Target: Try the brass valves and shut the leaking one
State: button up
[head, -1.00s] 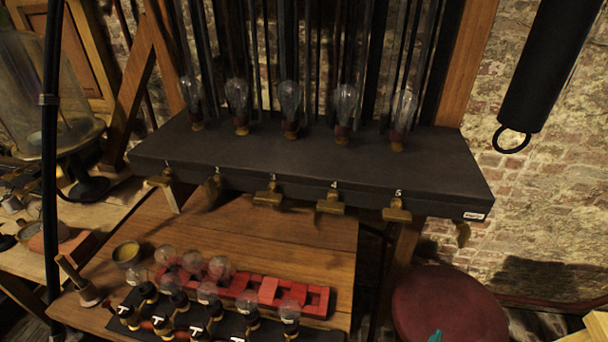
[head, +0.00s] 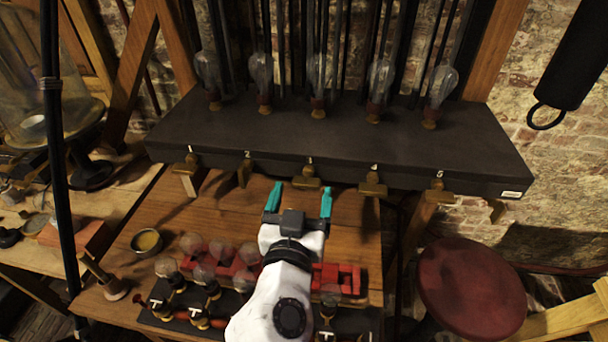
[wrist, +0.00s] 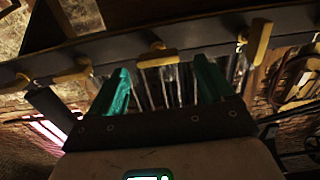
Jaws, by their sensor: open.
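Several brass valves sit along the front edge of the dark shelf (head: 340,140), numbered 1 to 5. Valve 1 (head: 188,168), valve 3 (head: 309,180), valve 4 (head: 372,185) and valve 5 (head: 438,193) have handles lying crosswise. Valve 2 (head: 245,172) looks narrower, its handle turned differently. My gripper (head: 300,200) is open and empty, its teal fingers just below and in front of valve 3, apart from it. In the wrist view, a brass valve (wrist: 157,55) lies ahead between the fingertips (wrist: 160,82), with others either side. No leak is visible.
Glass bulbs (head: 380,80) stand on the shelf. Below, a wooden table holds a red rack (head: 340,278), bulbs with black fittings and a small bowl (head: 146,242). A red stool (head: 472,287) stands right. Tabletop below the shelf is clear.

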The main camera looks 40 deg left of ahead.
aim_at(305, 186)
jog(key=shift+x, duration=2.3)
jog(key=shift+d, duration=0.15)
jog(key=shift+c, duration=0.4)
jog(key=c, duration=0.9)
